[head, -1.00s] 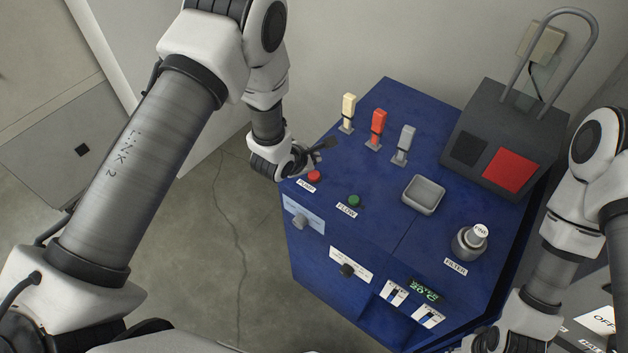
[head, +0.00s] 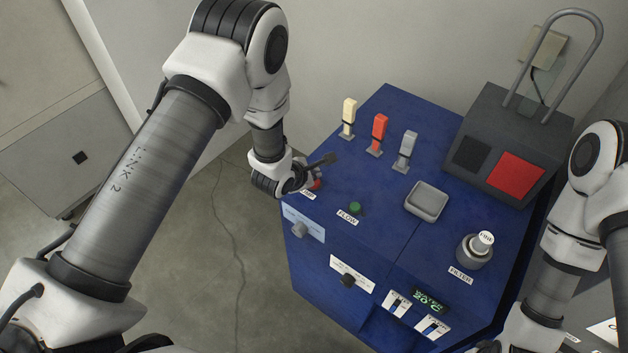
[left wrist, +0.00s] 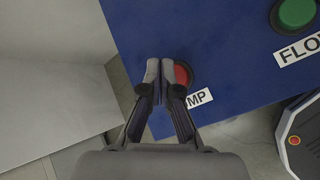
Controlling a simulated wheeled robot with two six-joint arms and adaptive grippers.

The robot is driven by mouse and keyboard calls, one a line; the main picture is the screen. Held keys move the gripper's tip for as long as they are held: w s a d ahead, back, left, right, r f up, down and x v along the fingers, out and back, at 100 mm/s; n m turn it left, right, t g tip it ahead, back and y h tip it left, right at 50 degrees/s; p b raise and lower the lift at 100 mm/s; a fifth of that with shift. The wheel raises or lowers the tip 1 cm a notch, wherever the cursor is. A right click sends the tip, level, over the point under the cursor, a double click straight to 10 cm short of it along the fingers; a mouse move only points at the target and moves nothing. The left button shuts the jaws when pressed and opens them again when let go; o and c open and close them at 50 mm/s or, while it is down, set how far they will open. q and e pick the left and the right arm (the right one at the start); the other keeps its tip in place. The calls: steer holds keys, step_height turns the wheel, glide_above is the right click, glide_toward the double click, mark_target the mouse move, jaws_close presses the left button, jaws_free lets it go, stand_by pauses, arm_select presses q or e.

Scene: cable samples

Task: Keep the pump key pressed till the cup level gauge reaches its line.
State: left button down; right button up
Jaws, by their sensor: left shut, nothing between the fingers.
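The red pump key (head: 317,184) sits at the near left corner of the blue cabinet's top, partly covered by my left gripper (head: 325,160). In the left wrist view the pump key (left wrist: 183,74) shows just right of my shut, empty left fingers (left wrist: 161,72), which hide its left edge. The fingertips are over or beside the key; I cannot tell whether they touch it.
A green flow button (head: 355,208) is right of the pump key. Cream (head: 348,116), red (head: 378,130) and grey (head: 405,148) levers stand behind. A grey square dish (head: 426,202), a filter knob (head: 475,249) and a dark box (head: 513,145) are farther right.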

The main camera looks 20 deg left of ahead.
stand_by(0.7)
arm_select(q)
steer(key=shift+f, duration=0.45)
steer(key=shift+f+b, duration=0.35)
steer(key=shift+f, duration=0.05)
stand_by(1.3)
steer(key=shift+r, duration=0.1)
stand_by(0.5)
steer(key=shift+r+p, duration=0.8)
steer(key=shift+p, duration=0.05)
steer(key=shift+r, duration=0.1)
step_height(320, 180, up, 5)
steer(key=p, duration=0.4)
steer(key=shift+f, duration=0.2)
stand_by(2.3)
